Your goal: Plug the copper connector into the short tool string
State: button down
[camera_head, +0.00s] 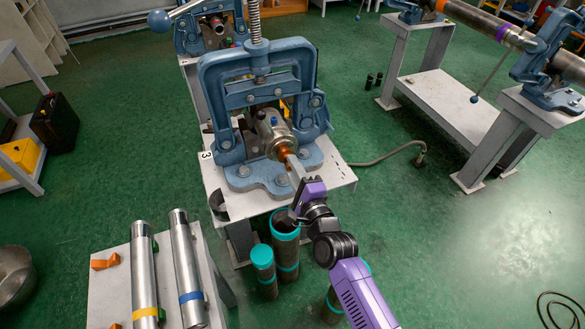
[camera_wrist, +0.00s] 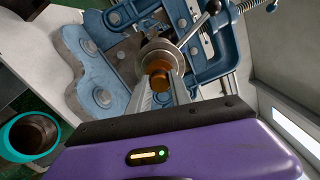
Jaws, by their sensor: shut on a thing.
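The short tool string (camera_head: 268,128) is a steel cylinder clamped in the blue pipe vise, its open end facing me. The copper connector (camera_head: 284,151) is at that end, roughly in line with it; it also shows in the wrist view (camera_wrist: 157,70), in front of the steel ring (camera_wrist: 160,50). My gripper (camera_head: 291,162) is shut on the copper connector, one pale finger on each side in the wrist view (camera_wrist: 165,88). How deep the connector sits in the bore is hidden by the connector and fingers.
The blue vise (camera_head: 212,85) stands on a white table (camera_head: 338,178) marked 3. Teal-rimmed tubes (camera_head: 285,222) stand on the floor below my arm. Two steel cylinders (camera_head: 187,270) lie on a bench at lower left. A hose (camera_head: 395,148) runs right.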

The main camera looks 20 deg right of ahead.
jog(key=shift+w, duration=0.15)
jog(key=shift+w+r, duration=0.1)
jog(key=shift+w, duration=0.75)
jog(key=c, duration=1.1)
grip_release()
jog(key=shift+s, duration=0.1)
jog(key=shift+s+f, duration=0.2)
jog(key=shift+s, duration=0.35)
jog(key=s, duration=0.6)
jog(key=shift+s+b, duration=0.3)
jog(key=shift+b, duration=0.15)
jog(key=shift+r, duration=0.15)
